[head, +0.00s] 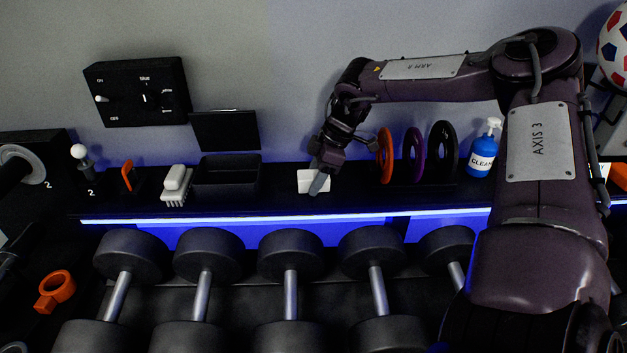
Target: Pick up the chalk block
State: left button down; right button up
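The chalk block (305,180) is a white block on the dark shelf, near the middle of the head view. My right gripper (319,184) reaches down over it from the upper right. Its grey fingertip overlaps the right part of the block and hides some of it. The fingers show nearly in line, so I cannot tell whether they are open or shut, or whether they touch the block. My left gripper is not in view.
A black open box (228,182) and a white brush (176,184) stand left of the block. Orange, purple and black discs (444,150) stand upright to its right, then a blue cleaner bottle (483,151). Several dumbbells (291,253) lie below the shelf (370,205).

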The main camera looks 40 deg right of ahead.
jog(key=c, duration=0.7)
